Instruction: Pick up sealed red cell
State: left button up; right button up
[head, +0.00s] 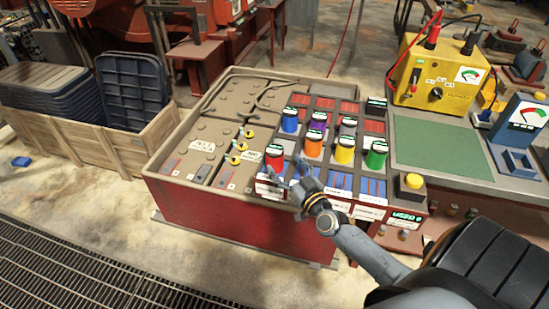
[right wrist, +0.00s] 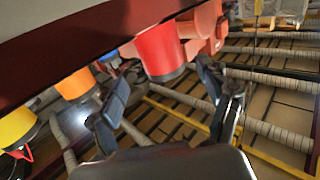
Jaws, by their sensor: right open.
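The red cell (head: 274,158) is a short red cylinder with a dark, green-marked cap. It stands upright at the front left of the group of coloured cells on the rack (head: 340,182). My right gripper (head: 289,180) is open and empty, just in front of the red cell and slightly to its right. In the right wrist view the red cell (right wrist: 161,50) appears between and beyond the two spread fingertips (right wrist: 160,85). Neither finger visibly grips it. Whether a finger touches it I cannot tell. My left gripper is not in view.
Close beside the red cell stand an orange cell (head: 312,146), a blue cell (head: 289,120), a yellow cell (head: 345,150) and a green cell (head: 376,155). Left is a battery bank (head: 205,135) with yellow-topped terminals. A yellow meter box (head: 435,75) stands behind a green mat (head: 438,143).

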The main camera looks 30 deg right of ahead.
aim_at(279, 159)
jog(key=shift+w+f, duration=0.15)
jog(key=shift+w, duration=3)
jog(key=shift+s, duration=0.1)
jog(key=c, duration=0.3)
grip_shut()
jog(key=shift+d+r, duration=0.1)
jog(key=shift+r, duration=0.1)
